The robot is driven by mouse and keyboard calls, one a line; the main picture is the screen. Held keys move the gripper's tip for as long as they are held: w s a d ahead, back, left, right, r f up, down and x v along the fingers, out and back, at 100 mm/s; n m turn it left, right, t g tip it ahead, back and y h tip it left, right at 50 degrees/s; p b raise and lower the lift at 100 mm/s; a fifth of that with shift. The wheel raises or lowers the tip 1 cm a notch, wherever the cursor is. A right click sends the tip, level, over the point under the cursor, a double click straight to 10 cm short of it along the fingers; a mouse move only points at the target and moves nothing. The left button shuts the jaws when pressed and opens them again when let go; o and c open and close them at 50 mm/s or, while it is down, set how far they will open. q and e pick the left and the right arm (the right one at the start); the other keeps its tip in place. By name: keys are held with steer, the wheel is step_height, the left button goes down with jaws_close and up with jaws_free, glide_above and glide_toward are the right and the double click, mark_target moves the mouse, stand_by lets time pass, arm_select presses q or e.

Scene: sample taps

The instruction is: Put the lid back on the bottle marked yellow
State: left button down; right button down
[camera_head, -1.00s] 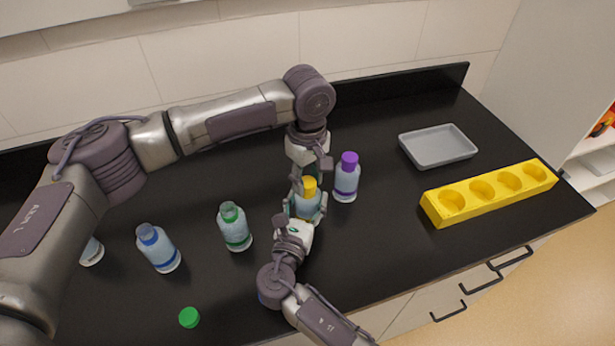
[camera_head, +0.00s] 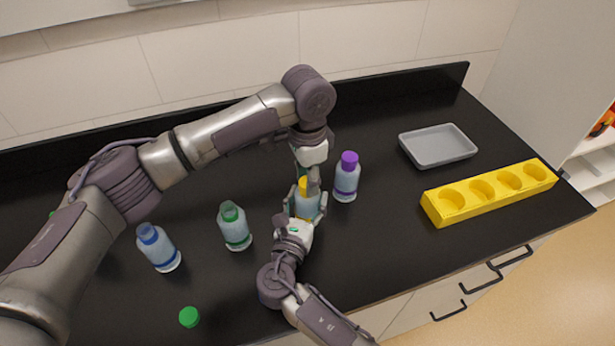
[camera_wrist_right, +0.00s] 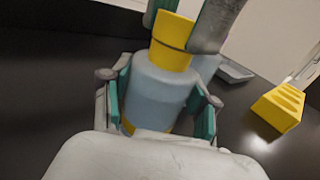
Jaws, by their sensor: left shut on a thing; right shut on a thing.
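The bottle marked yellow (camera_head: 307,211) is a pale blue-grey bottle standing upright near the middle of the counter. In the right wrist view, the bottle (camera_wrist_right: 160,88) has a yellow band low on its body. My right gripper (camera_wrist_right: 160,110) is shut around its body from the front. The yellow lid (camera_wrist_right: 175,30) is at the top of the bottle's neck, with a thin dark seam across the yellow. My left gripper (camera_head: 307,183) comes from above and is shut on the lid, its fingers partly hiding it. I cannot tell whether the lid is fully seated.
A purple-capped bottle (camera_head: 347,177) stands close to the right. Green-marked (camera_head: 235,227) and blue-marked (camera_head: 159,248) bottles stand to the left. A loose green lid (camera_head: 189,317) lies near the front. A grey tray (camera_head: 438,146) and yellow rack (camera_head: 440,209) are at right.

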arm_select(q)
steer(key=m, duration=0.7)
steer(key=shift+m, duration=0.4)
steer(key=m, duration=0.5)
steer(key=c, duration=0.7)
jaws_free()
steer(key=shift+r, duration=2.25)
steer(key=shift+c, duration=0.2)
